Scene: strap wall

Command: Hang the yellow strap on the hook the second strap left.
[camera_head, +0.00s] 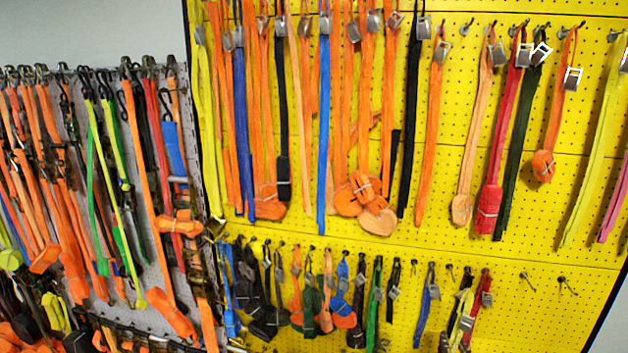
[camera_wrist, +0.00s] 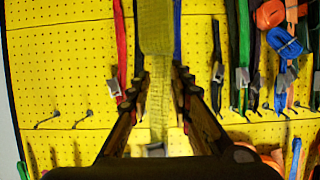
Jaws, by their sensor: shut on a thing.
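The yellow strap (camera_wrist: 157,30) runs down the middle of the wrist view, between the two dark fingers of my gripper (camera_wrist: 161,85). The fingers are shut on it, and a grey metal buckle shows low between them, close to the palm. In the head view, a yellow strap (camera_head: 466,312) shows in the lower row beside dark shapes; I cannot clearly make out my gripper there. Whether the strap touches a hook is hidden. Bare hooks (camera_head: 525,276) show at the lower right of the board; two bare hooks (camera_wrist: 48,120) show at left in the wrist view.
A red strap (camera_head: 484,298) hangs close beside the yellow one, and a blue strap (camera_head: 427,300) hangs to its left. The yellow pegboard (camera_head: 540,245) carries crowded straps above and to the left. Its lower right is mostly clear. A grey rack (camera_head: 150,250) stands at left.

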